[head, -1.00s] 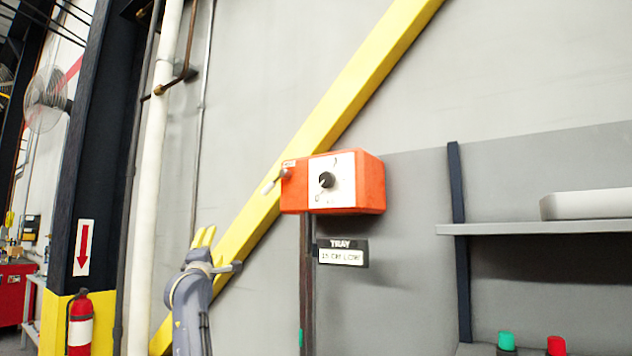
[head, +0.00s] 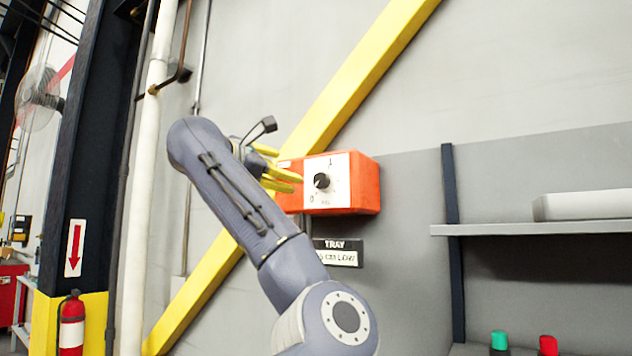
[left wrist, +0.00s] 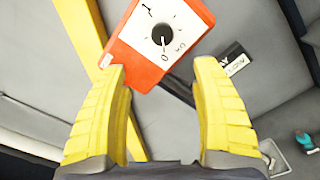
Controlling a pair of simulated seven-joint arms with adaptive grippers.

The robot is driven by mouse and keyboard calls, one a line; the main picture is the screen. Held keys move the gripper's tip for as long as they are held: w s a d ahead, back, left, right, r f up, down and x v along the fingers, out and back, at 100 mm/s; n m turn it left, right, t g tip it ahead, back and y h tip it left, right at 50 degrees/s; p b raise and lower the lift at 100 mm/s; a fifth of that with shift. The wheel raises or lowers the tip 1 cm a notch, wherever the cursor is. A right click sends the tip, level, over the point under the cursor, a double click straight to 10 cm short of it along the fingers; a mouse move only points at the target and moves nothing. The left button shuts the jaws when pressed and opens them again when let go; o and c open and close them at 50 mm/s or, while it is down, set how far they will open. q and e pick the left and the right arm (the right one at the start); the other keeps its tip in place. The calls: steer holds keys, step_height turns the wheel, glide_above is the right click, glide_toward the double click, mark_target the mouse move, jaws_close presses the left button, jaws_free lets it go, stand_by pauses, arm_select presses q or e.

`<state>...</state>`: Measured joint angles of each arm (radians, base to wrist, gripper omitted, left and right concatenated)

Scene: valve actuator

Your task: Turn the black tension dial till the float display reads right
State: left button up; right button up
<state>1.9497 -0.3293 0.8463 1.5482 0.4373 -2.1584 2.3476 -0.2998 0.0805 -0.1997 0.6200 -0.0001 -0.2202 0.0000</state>
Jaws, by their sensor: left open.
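The black dial (head: 321,181) sits on the white face of an orange box (head: 366,184) on the wall. In the left wrist view the dial (left wrist: 162,34) lies beyond the fingertips, and its pointer is towards the 0 mark. A label plate reading TRAY (head: 337,245) hangs under the box; its lower line seems to end in LOW, but the rest is hard to read. My left gripper (head: 284,176) is just left of the dial with yellow fingers apart and empty, not touching it. It hides the box's left part. My right gripper is not in view.
A yellow diagonal beam (head: 375,65) runs behind the box. A grey shelf (head: 540,228) is on the right, with a green button (head: 499,340) and a red button (head: 547,345) below it.

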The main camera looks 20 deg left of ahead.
mark_target(320, 179)
arm_select(q)
steer(key=x, duration=1.7)
steer(key=shift+d+r, duration=0.15)
steer(key=shift+d, duration=0.15)
steer(key=shift+c, duration=0.5)
steer(key=c, duration=1.2)
steer(key=shift+m, duration=0.3)
